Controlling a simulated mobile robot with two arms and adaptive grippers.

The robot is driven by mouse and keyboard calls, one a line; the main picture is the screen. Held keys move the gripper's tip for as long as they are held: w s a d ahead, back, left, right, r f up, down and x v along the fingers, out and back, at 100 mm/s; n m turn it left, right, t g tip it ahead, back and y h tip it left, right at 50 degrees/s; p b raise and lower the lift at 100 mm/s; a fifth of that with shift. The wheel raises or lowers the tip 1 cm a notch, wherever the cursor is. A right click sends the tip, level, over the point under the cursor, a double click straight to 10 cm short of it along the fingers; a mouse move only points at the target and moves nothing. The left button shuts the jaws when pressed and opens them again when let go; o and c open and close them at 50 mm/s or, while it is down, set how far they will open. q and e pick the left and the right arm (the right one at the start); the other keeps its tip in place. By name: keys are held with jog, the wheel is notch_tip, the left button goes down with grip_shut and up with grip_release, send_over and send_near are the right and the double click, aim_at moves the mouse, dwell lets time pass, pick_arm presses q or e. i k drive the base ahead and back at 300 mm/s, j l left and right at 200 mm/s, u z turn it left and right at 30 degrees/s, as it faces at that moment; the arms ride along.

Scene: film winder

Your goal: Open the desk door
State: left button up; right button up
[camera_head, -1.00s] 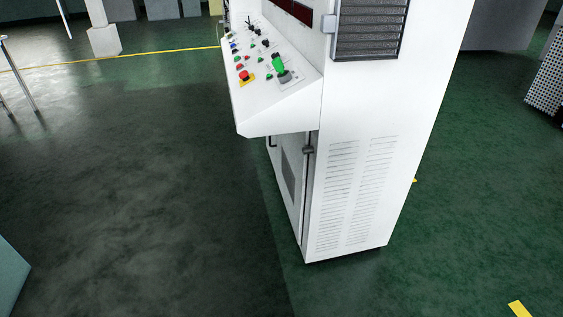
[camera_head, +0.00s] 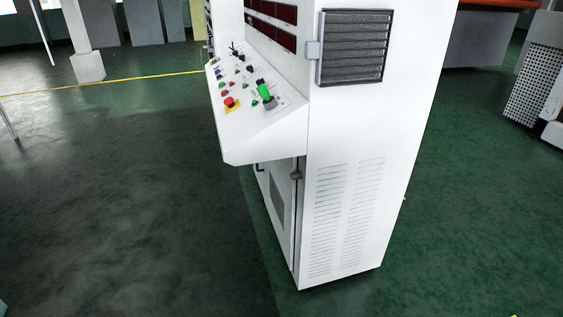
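The white control desk (camera_head: 340,130) stands at the centre right of the head view, seen mostly from its side. Its sloped panel (camera_head: 247,131) carries coloured buttons and switches. The desk door (camera_head: 277,204) is below the panel on the left-facing front, seen at a steep angle. It looks closed. A dark handle (camera_head: 259,168) shows near its far edge, and a hinge-like dark piece (camera_head: 296,175) is at its near edge. Neither of my grippers is in view.
Open dark green floor (camera_head: 120,200) lies left of the desk, in front of the door. A yellow line (camera_head: 120,78) crosses the floor behind. A white post (camera_head: 88,66) stands at the back left. A perforated panel (camera_head: 535,85) stands at the far right.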

aim_at(279, 189)
jog(key=i+j+z, duration=0.15)
jog(key=z, duration=0.2)
jog(key=i+j+z, duration=0.15)
jog(key=z, duration=0.2)
jog(key=i+j+z, duration=0.1)
jog(key=j+z, duration=0.25)
